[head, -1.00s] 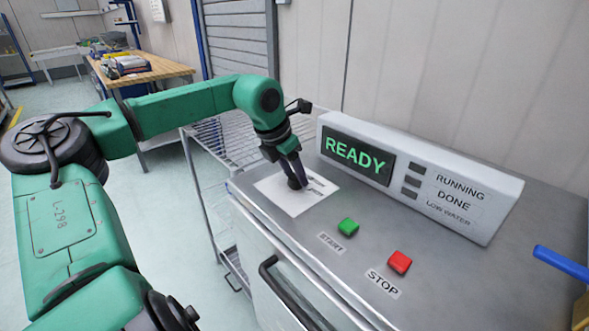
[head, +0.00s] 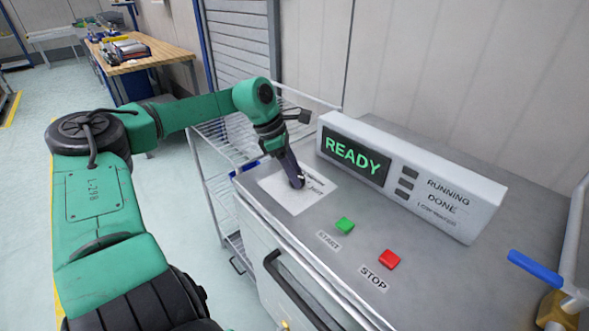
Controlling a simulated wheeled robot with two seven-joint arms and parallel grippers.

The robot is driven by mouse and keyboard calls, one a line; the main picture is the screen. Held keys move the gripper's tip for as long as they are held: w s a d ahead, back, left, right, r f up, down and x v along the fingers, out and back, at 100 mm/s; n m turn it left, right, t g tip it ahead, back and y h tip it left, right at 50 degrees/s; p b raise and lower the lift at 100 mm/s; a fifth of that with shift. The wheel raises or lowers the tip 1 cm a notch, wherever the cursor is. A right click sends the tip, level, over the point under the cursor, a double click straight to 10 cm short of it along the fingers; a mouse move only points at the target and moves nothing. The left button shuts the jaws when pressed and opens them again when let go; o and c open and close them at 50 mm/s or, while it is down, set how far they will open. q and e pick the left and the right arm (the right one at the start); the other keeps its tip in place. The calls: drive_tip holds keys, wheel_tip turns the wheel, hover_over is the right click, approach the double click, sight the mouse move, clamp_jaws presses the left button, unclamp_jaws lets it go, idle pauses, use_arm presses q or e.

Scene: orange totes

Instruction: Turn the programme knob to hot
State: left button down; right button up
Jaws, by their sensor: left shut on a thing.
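The programme knob is on a white label plate (head: 292,208) on the left of the metal machine top. My left gripper (head: 297,183) is pointed down over the plate and shut on the knob, which its fingers hide almost fully. Printed words show on the plate to the right of the fingers, too small to read, so the knob's setting cannot be told. The display (head: 354,160) reads READY in green. My right gripper is not in view.
A green START button (head: 345,226) and a red STOP button (head: 389,259) sit in front of the display box. A black handle (head: 300,289) is on the machine's front. A wire rack (head: 215,165) stands to the left. A blue lever (head: 536,267) is at the right.

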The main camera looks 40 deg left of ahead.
use_arm(q)
drive_tip(key=shift+f+m, duration=0.1)
drive_tip(key=shift+m, duration=0.2)
drive_tip(key=shift+c, duration=1.5)
unclamp_jaws()
drive_tip(key=v, duration=1.4)
drive_tip(key=shift+r, duration=0.3)
drive_tip(key=shift+w+a, duration=0.1)
drive_tip(key=shift+a, duration=0.05)
